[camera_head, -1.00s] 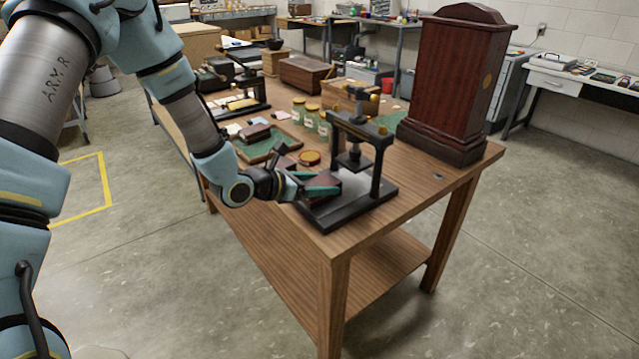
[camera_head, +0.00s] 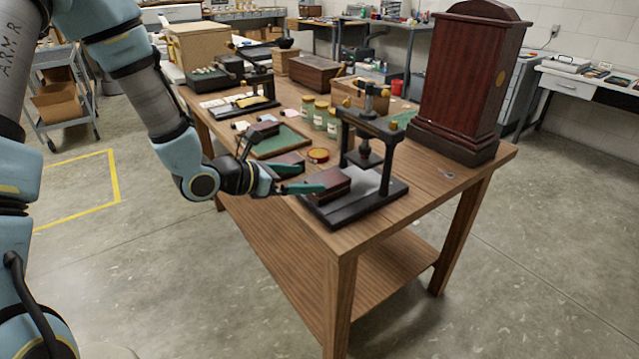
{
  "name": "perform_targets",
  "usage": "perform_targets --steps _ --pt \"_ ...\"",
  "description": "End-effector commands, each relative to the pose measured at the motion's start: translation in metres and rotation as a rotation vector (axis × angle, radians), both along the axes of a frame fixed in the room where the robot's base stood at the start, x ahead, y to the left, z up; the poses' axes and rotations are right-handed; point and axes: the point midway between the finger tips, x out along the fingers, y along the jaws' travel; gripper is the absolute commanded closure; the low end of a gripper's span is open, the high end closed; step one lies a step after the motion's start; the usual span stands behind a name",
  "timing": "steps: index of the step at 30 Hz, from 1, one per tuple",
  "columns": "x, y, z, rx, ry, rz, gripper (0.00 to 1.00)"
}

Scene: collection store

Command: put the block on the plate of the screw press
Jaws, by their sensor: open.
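The screw press (camera_head: 394,152) is a black frame with a screw and brass-coloured knobs, standing near the front edge of the wooden table. A dark red-brown block (camera_head: 332,180) sits on the left part of the press's plate (camera_head: 366,183), to the left of the screw's foot. My gripper (camera_head: 312,178) is open, with teal fingers, at the left end of the block.
A tall dark wooden case (camera_head: 466,80) stands right of the press. The floor in front is clear.

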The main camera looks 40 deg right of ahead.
Motion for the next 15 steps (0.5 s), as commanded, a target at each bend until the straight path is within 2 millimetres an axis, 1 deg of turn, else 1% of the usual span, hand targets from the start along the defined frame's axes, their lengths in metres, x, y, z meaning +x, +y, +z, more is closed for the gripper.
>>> perform_targets --steps 1,3,6,10,15 --pt "0.001 0.009 0.002 0.0 -0.002 0.004 0.0" --pt "0.002 0.019 0.007 0.0 -0.002 0.002 0.0" --pt "0.002 0.03 0.011 0.001 0.0 0.001 0.0" --pt "0.002 0.037 0.015 0.001 0.001 0.0 0.0" --pt "0.002 0.038 0.016 0.001 0.001 -0.001 0.0"
